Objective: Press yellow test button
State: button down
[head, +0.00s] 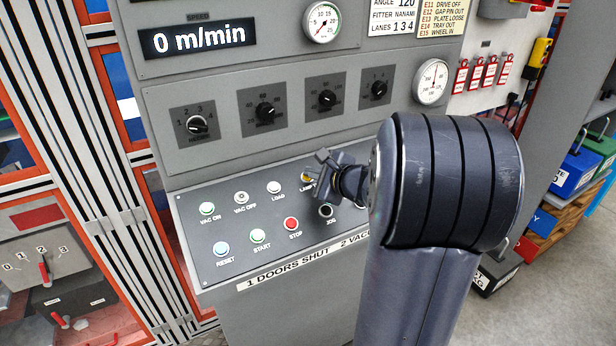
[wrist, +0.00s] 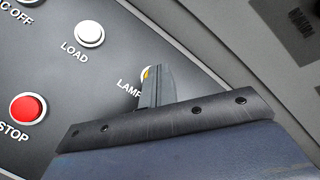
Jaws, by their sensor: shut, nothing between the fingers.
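The yellow test button (head: 306,177) sits in the upper row of the sloped panel, right of the white LOAD button, with a label starting "LAMP". My gripper (head: 322,157) is shut and empty, with its tips right at this button and partly covering it. In the wrist view, only a pale rim and a yellow sliver of the button (wrist: 145,74) show behind the left side of the shut fingers (wrist: 157,84). The rest of the button and of its label is hidden. I cannot tell whether the fingertips touch it.
Close by are the white LOAD button (head: 274,187), the red STOP button (head: 291,223) and the black JOG button (head: 326,211). Above the sloped panel stands an upright face with several black knobs (head: 265,110). My arm hides the panel's right part.

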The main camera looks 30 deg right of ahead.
jog(key=shift+f, duration=0.1)
dwell(0.3)
jog(key=shift+s+r+p, duration=0.35)
jog(key=shift+r+p, duration=0.1)
jog(key=shift+r, duration=0.35)
jog(key=shift+r, duration=0.1)
jog(key=r+p, duration=0.1)
jog(key=s+r+p, duration=0.1)
jog(key=r, duration=0.1)
jog(key=s+r+p, duration=0.1)
jog(key=shift+r, duration=0.2)
dwell(0.5)
jog(key=shift+w+f+b, duration=0.35)
jog(key=shift+f+b, duration=0.2)
jog(key=shift+f, duration=0.3)
jog(key=shift+r+p, duration=0.3)
jog(key=shift+p, duration=0.45)
jog(key=shift+f+p, duration=0.15)
jog(key=shift+p, duration=0.7)
